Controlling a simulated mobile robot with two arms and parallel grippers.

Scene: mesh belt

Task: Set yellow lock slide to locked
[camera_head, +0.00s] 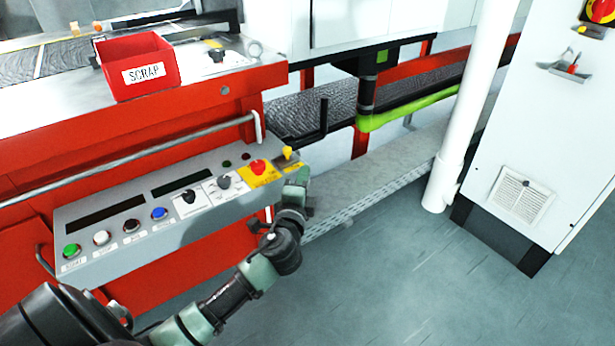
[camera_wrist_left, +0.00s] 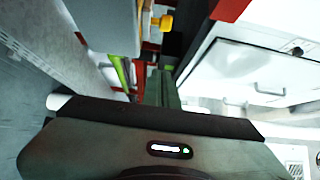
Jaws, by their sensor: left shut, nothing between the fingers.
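A small yellow knob (camera_head: 288,153), which looks like the lock slide, stands at the right end of the grey control panel (camera_head: 75,210). It also shows near the top of the left wrist view (camera_wrist_left: 165,22). Which setting it is in cannot be told. My left gripper (camera_head: 301,174) is shut and empty, just below and to the right of the knob, and appears apart from it. In the left wrist view its fingers (camera_wrist_left: 166,82) point towards the upper middle. My right gripper is not in view.
The panel carries a red emergency button (camera_head: 258,167), black selector knobs and several coloured push buttons. A red scrap bin (camera_head: 150,85) stands on the machine above. A white pipe (camera_head: 470,115) and a grey cabinet (camera_head: 545,125) stand at the right. Open floor lies in front.

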